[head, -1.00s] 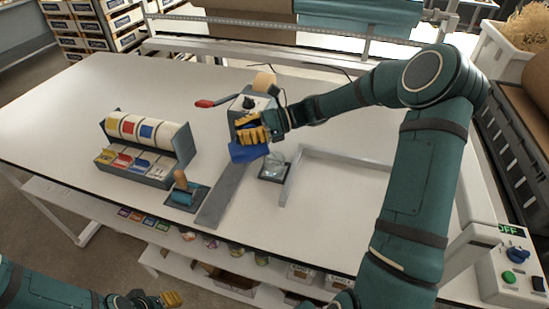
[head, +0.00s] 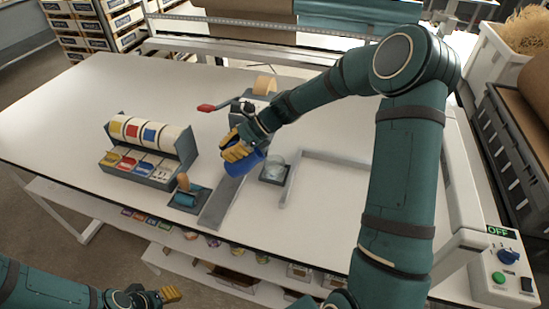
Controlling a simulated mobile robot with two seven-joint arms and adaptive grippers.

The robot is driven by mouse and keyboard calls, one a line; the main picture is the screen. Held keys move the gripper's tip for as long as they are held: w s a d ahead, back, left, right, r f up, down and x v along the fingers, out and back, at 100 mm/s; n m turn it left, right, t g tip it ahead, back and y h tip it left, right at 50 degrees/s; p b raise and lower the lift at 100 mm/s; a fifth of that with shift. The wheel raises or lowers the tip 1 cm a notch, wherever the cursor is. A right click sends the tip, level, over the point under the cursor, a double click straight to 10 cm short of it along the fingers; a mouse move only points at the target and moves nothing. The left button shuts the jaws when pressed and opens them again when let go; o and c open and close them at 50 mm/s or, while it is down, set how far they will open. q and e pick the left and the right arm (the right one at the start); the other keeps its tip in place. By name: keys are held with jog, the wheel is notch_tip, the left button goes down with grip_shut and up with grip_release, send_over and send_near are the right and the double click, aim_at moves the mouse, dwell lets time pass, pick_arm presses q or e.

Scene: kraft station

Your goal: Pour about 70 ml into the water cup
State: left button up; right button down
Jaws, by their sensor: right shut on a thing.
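The water cup (head: 274,164) is clear and stands on a small dark square pad (head: 274,179) near the middle of the table. Its water level is too small to tell. My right gripper (head: 237,150) is shut on a blue jug (head: 243,168) just left of the cup, apart from it. The fingers hide much of the jug, so its exact tilt is hard to tell; no stream of water shows. My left gripper (head: 168,295) is low at the bottom left, away from the table things, and its opening is unclear.
A grey strip (head: 219,204) lies below the jug. A grey angled frame (head: 338,160) stands right of the cup. A tape dispenser (head: 265,84) stands behind. The far left table is clear.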

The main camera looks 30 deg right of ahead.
jog(key=shift+a+f+g+h+p, duration=0.35)
jog(key=shift+f+h+p, duration=0.3)
jog(key=shift+h+p, duration=0.75)
jog(key=shift+w+a+p, duration=0.1)
jog(key=shift+a+p, duration=0.1)
jog(key=shift+p, duration=0.95)
jog(key=shift+a+h+p, duration=0.2)
jog(key=shift+h+p, duration=0.3)
jog(key=shift+w+a+f+g+h+b, duration=0.1)
jog(key=shift+w+a+f+g+h, duration=0.2)
jog(key=shift+a+f+h, duration=0.45)
jog(key=shift+w+a+f+g+h+b, duration=0.15)
jog(key=shift+a+f+g+h, duration=0.3)
jog(key=shift+h, duration=0.55)
jog(key=shift+w+a+f+g+h+b, duration=0.1)
jog(key=shift+w+a+f+g+h, duration=0.15)
jog(key=shift+a+f+h, duration=0.5)
jog(key=shift+w+a+f+g+h, duration=0.15)
jog(key=shift+f+h, duration=0.1)
jog(key=shift+h, duration=0.25)
jog(key=shift+s+a+f+g+h, duration=0.1)
jog(key=shift+f+h, duration=0.1)
jog(key=shift+h, duration=0.3)
